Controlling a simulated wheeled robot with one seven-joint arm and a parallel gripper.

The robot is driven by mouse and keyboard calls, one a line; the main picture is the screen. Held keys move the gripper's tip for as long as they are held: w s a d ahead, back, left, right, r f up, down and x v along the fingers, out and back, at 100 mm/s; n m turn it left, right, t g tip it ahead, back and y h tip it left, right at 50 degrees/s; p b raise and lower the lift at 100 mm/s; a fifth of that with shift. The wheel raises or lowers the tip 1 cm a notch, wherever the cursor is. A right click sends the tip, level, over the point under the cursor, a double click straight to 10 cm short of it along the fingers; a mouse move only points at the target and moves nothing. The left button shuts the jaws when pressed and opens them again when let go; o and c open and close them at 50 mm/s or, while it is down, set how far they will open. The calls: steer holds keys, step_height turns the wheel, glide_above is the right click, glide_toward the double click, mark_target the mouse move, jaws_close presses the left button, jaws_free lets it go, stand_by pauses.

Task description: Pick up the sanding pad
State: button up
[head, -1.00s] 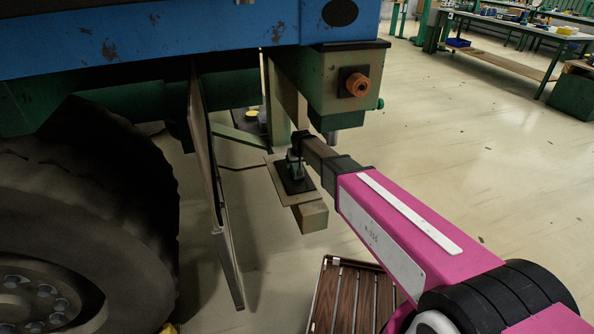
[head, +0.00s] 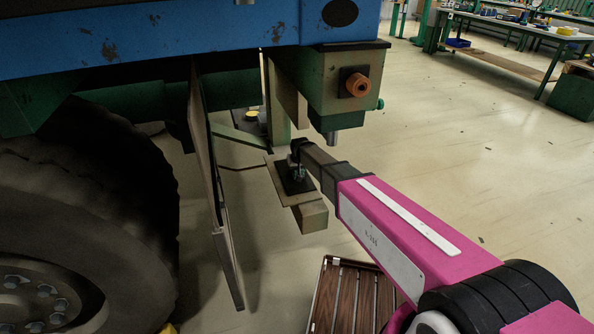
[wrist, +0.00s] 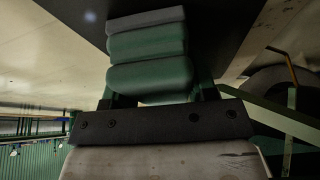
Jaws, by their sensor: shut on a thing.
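The sanding pad (wrist: 147,48) appears in the wrist view as a green, rounded, layered block with a grey edge at its far end. My gripper (wrist: 155,95) is shut on it, with a dark finger at each side of its near end. In the head view my gripper (head: 297,172) is small, over the black mat (head: 303,187) on a stand, and the pad shows only as a small greenish patch. I cannot tell whether the pad touches the mat.
The stand's board (head: 280,186) rests on a tan block (head: 310,216). A blue and green vehicle body (head: 180,40) hangs overhead, with a large tyre (head: 90,200) at left and a hanging flap (head: 212,190). A slatted wooden cart (head: 350,300) stands in front.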

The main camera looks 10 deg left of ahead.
steer(key=shift+r, duration=0.1)
steer(key=shift+r, duration=0.55)
step_height(320, 180, up, 2)
steer(key=shift+r, duration=0.1)
steer(key=s+d, duration=0.2)
steer(key=s, duration=0.3)
steer(key=s+d, duration=0.3)
steer(key=s, duration=0.2)
steer(key=s+d, duration=0.3)
steer(key=s, duration=0.3)
steer(key=shift+s, duration=0.1)
steer(key=shift+o, duration=0.6)
steer(key=shift+c, duration=0.2)
steer(key=shift+r, duration=0.1)
